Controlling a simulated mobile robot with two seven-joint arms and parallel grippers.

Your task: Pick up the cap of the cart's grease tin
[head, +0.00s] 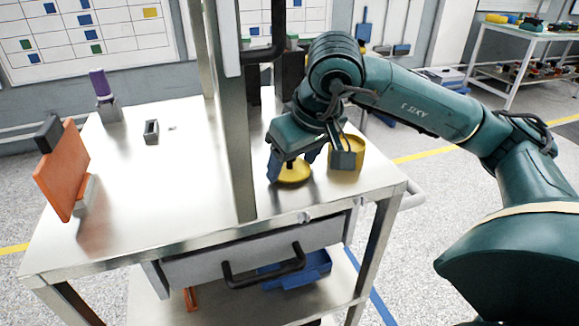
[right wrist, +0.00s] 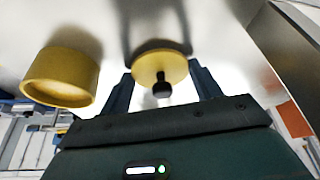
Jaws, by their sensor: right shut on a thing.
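The cap is a flat yellow disc (head: 294,174) with a dark knob, at the right part of the cart top. In the right wrist view the cap (right wrist: 158,66) sits between the fingers. My right gripper (head: 291,163) points down and is shut on the cap. Its fingers also show in the right wrist view (right wrist: 164,86), one on each side of the cap. Whether the cap touches the cart top is hard to tell. The yellow open grease tin (head: 345,158) stands just right of the cap, partly behind my wrist. My left gripper is out of view.
A metal post (head: 236,140) rises from the cart (head: 170,205) just left of my right gripper. An orange panel (head: 62,172), a purple-topped item (head: 101,86) and a small grey block (head: 151,132) stand on the left. The cart top's middle left is clear.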

